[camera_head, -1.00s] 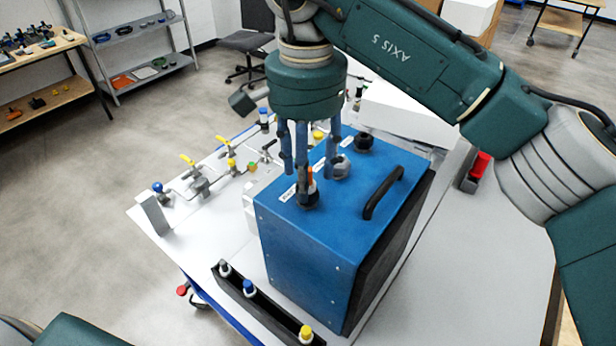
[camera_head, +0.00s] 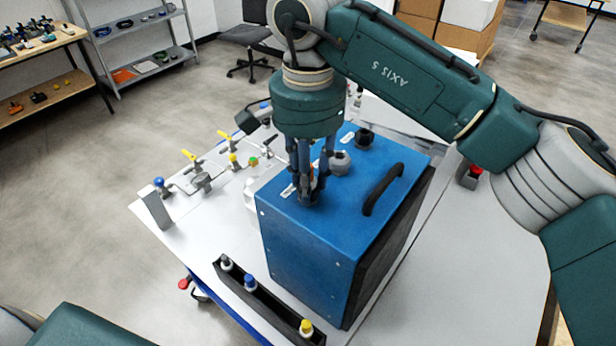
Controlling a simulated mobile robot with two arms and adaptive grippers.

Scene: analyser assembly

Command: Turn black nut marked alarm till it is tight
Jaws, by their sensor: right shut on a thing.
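The blue analyser box (camera_head: 300,245) stands on the white table, with a row of fittings on its top. My right gripper (camera_head: 308,196) points straight down at the front-left fitting, its fingers shut around the black nut (camera_head: 307,200) there. The fingers hide most of this nut. A small white label (camera_head: 288,191) lies beside it, too small to read. A grey nut (camera_head: 340,162) sits behind it, and another black nut (camera_head: 365,137) sits farther back; both are free. My left gripper is out of view.
A black handle (camera_head: 383,189) rises from the box top, right of my right gripper. A black rack (camera_head: 262,304) with capped bottles stands in front. Yellow-handled valves (camera_head: 192,157) and pipes are at the left.

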